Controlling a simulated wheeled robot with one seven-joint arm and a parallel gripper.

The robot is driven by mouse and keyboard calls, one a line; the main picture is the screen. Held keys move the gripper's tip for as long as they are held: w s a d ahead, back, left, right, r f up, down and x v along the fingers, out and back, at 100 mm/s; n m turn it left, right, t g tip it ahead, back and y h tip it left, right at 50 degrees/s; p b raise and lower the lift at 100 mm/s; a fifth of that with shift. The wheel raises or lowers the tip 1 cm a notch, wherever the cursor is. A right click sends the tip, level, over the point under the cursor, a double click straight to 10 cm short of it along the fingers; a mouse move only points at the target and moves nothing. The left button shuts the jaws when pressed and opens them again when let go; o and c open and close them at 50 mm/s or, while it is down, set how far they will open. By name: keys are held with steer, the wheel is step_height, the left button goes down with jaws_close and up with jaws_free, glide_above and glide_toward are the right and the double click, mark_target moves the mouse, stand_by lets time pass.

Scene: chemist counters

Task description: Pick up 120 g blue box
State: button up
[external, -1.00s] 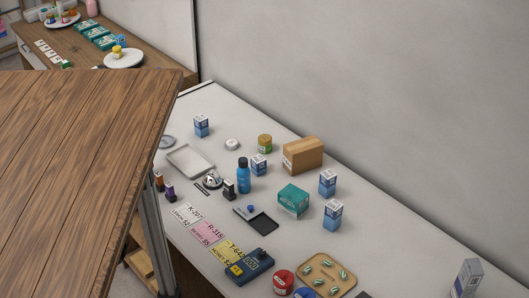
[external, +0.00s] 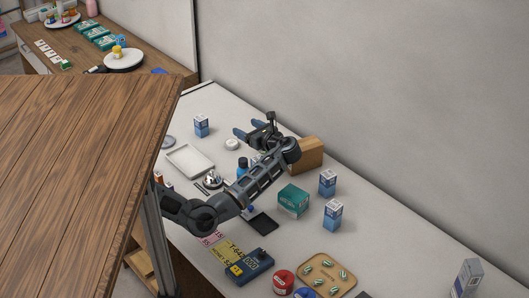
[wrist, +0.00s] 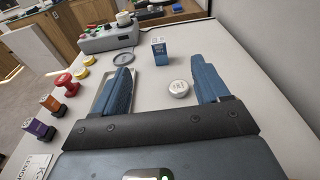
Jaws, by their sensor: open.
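Several small blue-and-white boxes stand on the white counter. One blue box (external: 201,126) is upright at its far left end; it appears to be the blue box (wrist: 160,48) ahead, between the finger directions, in the wrist view. Its label is too small to read surely. Two more blue boxes, one (external: 327,183) behind the other (external: 333,215), stand right of the teal box. My gripper (external: 253,129) is open and empty above the counter, fingers pointing toward the far left box and apart from it. The wrist view shows both fingers (wrist: 161,68) spread.
A round white tin (wrist: 178,88) lies between my fingers and the far box. A tray (external: 189,160) is to its left. A cardboard box (external: 308,154) stands by my wrist, a teal box (external: 293,200) nearer. A grey device (wrist: 108,38) stands beyond.

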mark_target(259, 159)
steer(key=s+d+f+h+b, duration=0.1)
steer(key=s+d+f, duration=0.3)
steer(key=s+d+f+m+g+h+b, duration=0.1)
steer(key=s+d+f+h+b, duration=0.1)
steer(key=s+d+f, duration=0.2)
steer(key=shift+s, duration=0.15)
steer(key=shift+p+x, duration=0.75)
steer(key=shift+x, duration=3)
steer(key=c, duration=1.1)
